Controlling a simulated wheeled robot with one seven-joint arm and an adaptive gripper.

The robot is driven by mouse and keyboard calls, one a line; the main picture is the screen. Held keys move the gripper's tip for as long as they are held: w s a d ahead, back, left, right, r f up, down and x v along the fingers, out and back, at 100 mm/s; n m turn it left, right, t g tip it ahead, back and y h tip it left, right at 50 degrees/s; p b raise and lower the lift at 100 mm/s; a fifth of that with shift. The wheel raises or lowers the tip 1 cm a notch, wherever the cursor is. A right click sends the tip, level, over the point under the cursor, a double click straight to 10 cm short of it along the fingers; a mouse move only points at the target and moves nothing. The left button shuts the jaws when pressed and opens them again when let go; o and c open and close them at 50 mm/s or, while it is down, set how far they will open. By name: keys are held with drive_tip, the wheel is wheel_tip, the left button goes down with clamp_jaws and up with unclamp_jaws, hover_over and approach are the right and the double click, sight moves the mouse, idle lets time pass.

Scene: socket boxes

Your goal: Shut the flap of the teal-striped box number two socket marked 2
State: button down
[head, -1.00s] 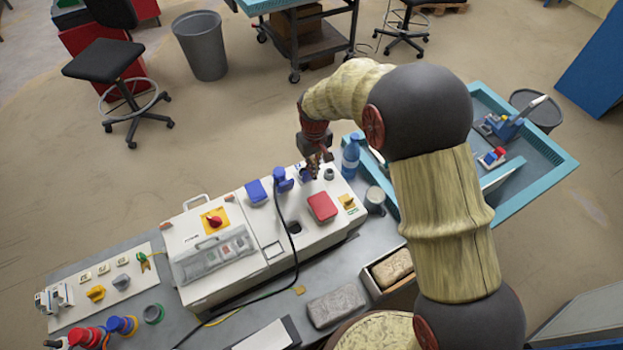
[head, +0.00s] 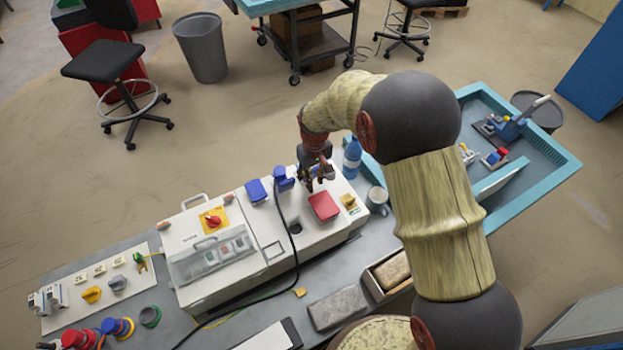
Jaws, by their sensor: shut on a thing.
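The white socket box (head: 327,243) stands on the grey bench, with several sockets on top. A blue flap (head: 256,191), a blue plug (head: 283,178) with a black cable, a red flap (head: 323,206) and a dark round opening (head: 295,228) show on it. My gripper (head: 318,183) is low over the box's back right part, between the blue plug and the red flap. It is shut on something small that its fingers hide. The teal stripe and the number 2 cannot be made out.
A blue bottle (head: 352,157) and a grey mug (head: 377,198) stand close to the box's right end. A white box with a clear cover (head: 212,255) adjoins it on the left. The black cable (head: 292,258) runs across the top. A grey block (head: 338,307) lies in front.

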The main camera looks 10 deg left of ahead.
drive_tip(key=shift+w, duration=0.6)
drive_tip(key=shift+w+a, duration=0.1)
drive_tip(key=shift+w, duration=0.7)
drive_tip(key=shift+w+a+r, duration=0.1)
drive_tip(key=shift+w+a, duration=0.25)
drive_tip(key=shift+a, duration=0.3)
drive_tip(key=shift+w+a, duration=0.45)
drive_tip(key=shift+w, duration=0.15)
wheel_tip(320, 180, up, 7)
drive_tip(key=p, duration=0.3)
drive_tip(key=shift+p, duration=0.35)
drive_tip(key=shift+s+r, duration=0.1)
